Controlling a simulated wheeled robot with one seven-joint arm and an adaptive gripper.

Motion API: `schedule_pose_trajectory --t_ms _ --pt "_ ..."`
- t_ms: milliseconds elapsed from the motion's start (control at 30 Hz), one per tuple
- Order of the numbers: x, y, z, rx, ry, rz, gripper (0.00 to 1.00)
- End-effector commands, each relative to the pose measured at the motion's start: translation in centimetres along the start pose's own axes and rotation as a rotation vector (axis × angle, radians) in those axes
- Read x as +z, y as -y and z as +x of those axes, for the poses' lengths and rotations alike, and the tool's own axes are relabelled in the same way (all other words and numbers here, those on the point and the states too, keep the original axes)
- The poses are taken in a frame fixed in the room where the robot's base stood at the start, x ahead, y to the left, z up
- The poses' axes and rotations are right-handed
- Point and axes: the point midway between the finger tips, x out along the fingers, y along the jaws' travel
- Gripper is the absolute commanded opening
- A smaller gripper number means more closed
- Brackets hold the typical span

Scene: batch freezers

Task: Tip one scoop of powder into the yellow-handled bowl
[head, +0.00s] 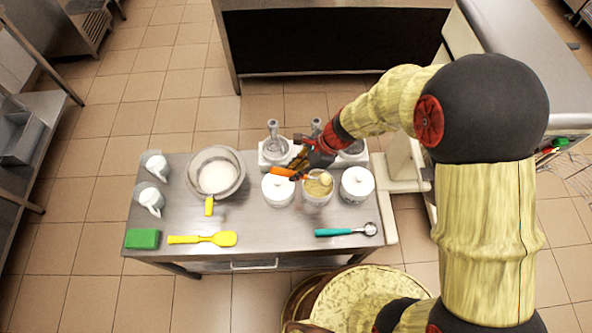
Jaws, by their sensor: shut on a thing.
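The yellow-handled bowl (239,187) stands on the left half of the steel table, with white contents inside and its yellow handle toward the front. My gripper (299,164) is shut on an orange-handled scoop (283,173), to the right of the bowl. The scoop's round end lies over an open white jar (318,199) of tan powder and looks filled with tan powder. I cannot tell whether the scoop's end touches the powder. My gripper hides part of the scoop's handle.
Lidded white jars stand left (278,190) and right (357,185) of the open jar. Machines (273,150) stand behind. White jugs (150,199), a green sponge (142,239), a yellow spatula (203,239) and a teal-handled scoop (345,231) lie around. The table's front middle is clear.

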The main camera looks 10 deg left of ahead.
Motion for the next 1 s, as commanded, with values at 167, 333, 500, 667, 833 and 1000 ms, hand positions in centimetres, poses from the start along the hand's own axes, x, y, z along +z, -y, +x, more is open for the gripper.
schedule_pose_trajectory --t_ms 167,333,500,667,833,1000 --pt "0.8 0.0 -1.2 0.000 0.000 -0.001 0.00" --pt "1.1 -0.1 -1.4 0.003 -0.021 0.000 0.00" --pt "1.3 0.0 -1.3 0.003 -0.050 0.001 0.00" --pt "1.4 0.0 -1.2 0.003 -0.077 0.000 0.00" --pt "1.6 0.0 -1.2 0.002 -0.105 -0.001 0.00" --pt "1.8 0.0 -1.1 0.001 -0.130 -0.001 0.00"
